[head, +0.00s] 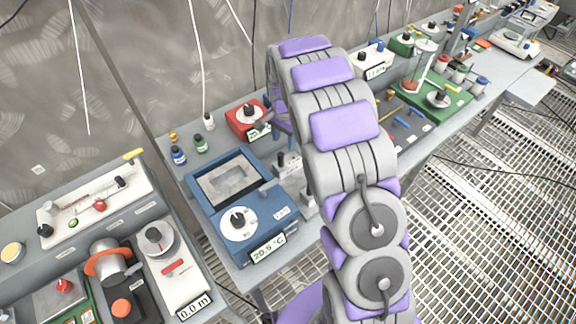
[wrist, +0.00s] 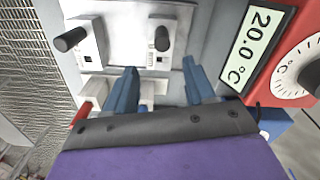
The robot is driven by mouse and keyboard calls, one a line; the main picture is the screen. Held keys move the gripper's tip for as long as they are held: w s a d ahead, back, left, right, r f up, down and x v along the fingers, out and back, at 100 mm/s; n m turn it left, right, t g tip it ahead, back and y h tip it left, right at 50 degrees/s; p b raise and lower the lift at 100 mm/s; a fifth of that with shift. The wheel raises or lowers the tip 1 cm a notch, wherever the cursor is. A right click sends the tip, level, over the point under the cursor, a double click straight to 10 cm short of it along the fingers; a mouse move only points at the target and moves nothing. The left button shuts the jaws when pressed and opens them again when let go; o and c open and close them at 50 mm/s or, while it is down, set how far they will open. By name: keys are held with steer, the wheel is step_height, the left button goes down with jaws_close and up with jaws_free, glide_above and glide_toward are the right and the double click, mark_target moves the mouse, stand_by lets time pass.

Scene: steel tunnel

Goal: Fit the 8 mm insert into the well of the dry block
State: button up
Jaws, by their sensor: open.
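In the wrist view, a pale block with a black knob (wrist: 161,40) stands just beyond my gripper (wrist: 158,82), roughly in line with the gap between its fingers. Its small label seems to read 8 mm. A second pale block with a black knob (wrist: 90,40) stands to its left. My gripper's two blue fingers are apart, with nothing visibly held. The red unit (wrist: 285,75) with a 20.0 °C display, likely the dry block, is at the right; it also shows in the head view (head: 245,118). Its well cannot be made out. My arm hides much of the bench around it.
A blue bath (head: 240,205) with a 20.9 °C display stands left of my arm. Small bottles (head: 178,155) stand behind it. A green board (head: 440,98) and several instruments occupy the bench to the right. Open grating floor (head: 480,190) lies along the bench front.

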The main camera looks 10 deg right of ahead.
mark_target(281, 154)
step_height(281, 154, down, 4)
steer(key=shift+s+r+b, duration=0.1)
steer(key=shift+r+b, duration=0.05)
steer(key=shift+b, duration=0.15)
steer(key=shift+a+f, duration=0.75)
steer(key=shift+a, duration=0.1)
steer(key=shift+a+f, duration=0.15)
steer(key=shift+a, duration=0.15)
steer(key=f, duration=0.1)
steer(key=d+f+b, duration=0.1)
steer(key=f, duration=0.2)
steer(key=shift+d+f+b, duration=0.15)
steer(key=shift+d+b, duration=0.15)
steer(key=shift+b, duration=0.1)
steer(key=shift+d+f, duration=0.2)
steer(key=shift+d, duration=0.1)
steer(key=shift+a, duration=0.55)
steer(key=shift+c, duration=0.5)
steer(key=shift+a, duration=0.45)
steer(key=c, duration=0.3)
steer(key=shift+c, duration=0.7)
steer(key=shift+d, duration=0.75)
jaws_close()
steer(key=shift+a, duration=0.55)
steer(key=shift+d, duration=0.3)
